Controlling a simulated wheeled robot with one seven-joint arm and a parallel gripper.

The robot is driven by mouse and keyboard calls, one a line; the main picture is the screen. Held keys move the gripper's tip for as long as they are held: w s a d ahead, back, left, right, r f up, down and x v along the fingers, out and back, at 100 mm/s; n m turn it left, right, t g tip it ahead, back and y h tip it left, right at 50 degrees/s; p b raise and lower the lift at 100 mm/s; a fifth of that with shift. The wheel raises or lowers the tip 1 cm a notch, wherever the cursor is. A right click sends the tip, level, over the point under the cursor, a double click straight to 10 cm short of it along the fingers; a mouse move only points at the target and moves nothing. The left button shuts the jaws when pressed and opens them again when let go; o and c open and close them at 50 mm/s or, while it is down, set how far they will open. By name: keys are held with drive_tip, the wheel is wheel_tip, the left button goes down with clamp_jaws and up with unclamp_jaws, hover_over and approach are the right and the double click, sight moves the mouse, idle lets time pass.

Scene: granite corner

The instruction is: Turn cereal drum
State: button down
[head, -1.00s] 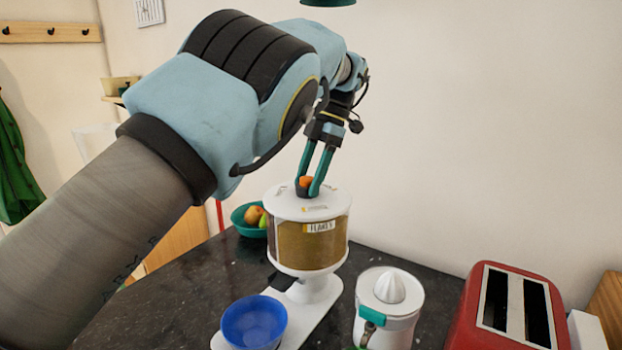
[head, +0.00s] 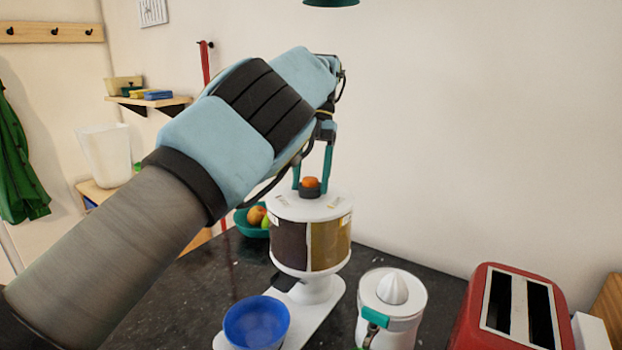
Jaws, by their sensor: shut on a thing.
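The cereal drum (head: 330,245) stands on a white pedestal and base plate (head: 322,314) on the dark counter. It has a white lid and clear walls, with a dark brown filling on the left and a golden one on the right, split by a pale divider. An orange-topped knob (head: 310,184) with a dark base sits on the lid. My gripper (head: 311,187) comes down from above and is shut on the knob, one teal finger on each side. A blue bowl (head: 256,324) rests on the front of the base plate, left of the pedestal.
A white citrus juicer (head: 390,306) stands right of the drum, and a red toaster (head: 512,308) is farther right. A green fruit bowl (head: 250,224) is behind the drum on the left. Bare counter (head: 195,285) lies left of the base plate.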

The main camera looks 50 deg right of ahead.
drive_tip(key=shift+n, duration=0.4)
idle(0.3)
drive_tip(key=shift+c, duration=0.6)
unclamp_jaws()
drive_tip(key=shift+m, duration=0.3)
